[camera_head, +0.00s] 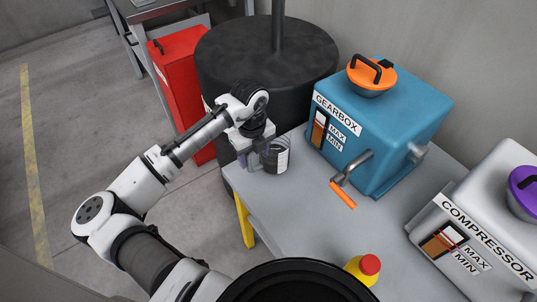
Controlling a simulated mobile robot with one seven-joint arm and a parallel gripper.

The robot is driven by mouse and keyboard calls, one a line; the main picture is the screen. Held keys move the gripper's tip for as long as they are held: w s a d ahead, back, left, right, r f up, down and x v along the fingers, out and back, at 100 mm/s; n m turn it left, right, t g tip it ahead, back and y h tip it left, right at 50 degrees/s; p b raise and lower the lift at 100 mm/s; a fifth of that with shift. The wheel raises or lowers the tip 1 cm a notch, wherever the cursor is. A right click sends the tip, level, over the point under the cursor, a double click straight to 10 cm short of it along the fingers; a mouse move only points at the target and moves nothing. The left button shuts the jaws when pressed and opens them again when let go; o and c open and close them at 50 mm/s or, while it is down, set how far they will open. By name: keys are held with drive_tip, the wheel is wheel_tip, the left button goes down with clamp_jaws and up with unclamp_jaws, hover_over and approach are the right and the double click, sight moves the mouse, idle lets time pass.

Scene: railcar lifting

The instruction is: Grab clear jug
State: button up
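The clear jug (279,160) stands upright near the far left corner of the grey table (290,205). It looks see-through at the top, with dark contents and a pale label. My gripper (258,158) is at the jug's left side, pointing down beside it. The fingers are small and partly overlap the jug's left edge. I cannot tell whether they touch or close on it. The jug's left side and any handle are hidden by the gripper.
A blue gearbox (405,120) with an orange-capped top and a metal spout stands right of the jug. An orange strip (343,195) lies below the spout. A black drum (225,60) stands behind.

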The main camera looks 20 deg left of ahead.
drive_tip(key=c, duration=0.7)
